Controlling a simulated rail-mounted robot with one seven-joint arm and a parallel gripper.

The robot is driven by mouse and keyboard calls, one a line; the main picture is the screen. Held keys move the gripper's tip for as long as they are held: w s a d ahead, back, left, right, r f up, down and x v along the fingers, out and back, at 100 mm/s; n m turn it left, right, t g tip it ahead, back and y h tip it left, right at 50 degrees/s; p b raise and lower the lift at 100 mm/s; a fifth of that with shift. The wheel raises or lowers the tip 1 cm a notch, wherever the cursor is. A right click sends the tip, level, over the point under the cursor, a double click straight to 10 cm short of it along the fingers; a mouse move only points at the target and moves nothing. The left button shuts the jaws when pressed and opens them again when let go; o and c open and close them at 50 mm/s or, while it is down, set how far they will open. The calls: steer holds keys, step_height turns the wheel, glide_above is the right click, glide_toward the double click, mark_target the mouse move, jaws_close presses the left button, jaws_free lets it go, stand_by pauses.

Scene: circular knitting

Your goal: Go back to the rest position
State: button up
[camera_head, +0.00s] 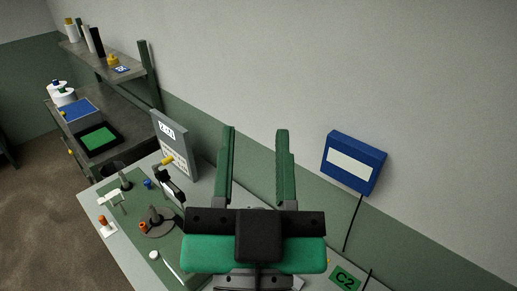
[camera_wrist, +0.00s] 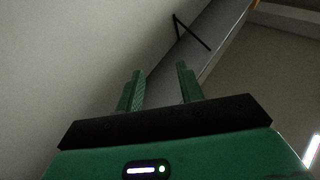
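My gripper (camera_head: 256,165) is raised in the lower middle of the head view, in front of the wall and over part of the work table (camera_head: 98,208). Its two green fingers stand apart with nothing between them. In the wrist view the fingers (camera_wrist: 160,88) are also spread and empty, pointing up toward the wall and a shelf edge. My gripper's body hides the middle and right of the table.
A grey panel (camera_head: 176,143) stands at the table's back. Small tools and a round dark base (camera_head: 158,226) are on the table. A blue box (camera_head: 354,162) is on the wall at right. A shelf (camera_head: 112,62) and side bench (camera_head: 118,143) are at left.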

steer(key=s+r+n+t+p, duration=0.1)
steer(key=s+r+p, duration=0.2)
steer(key=r+p, duration=0.8)
step_height(320, 180, up, 6)
steer(key=shift+f+t, duration=0.25)
steer(key=shift+t, duration=0.15)
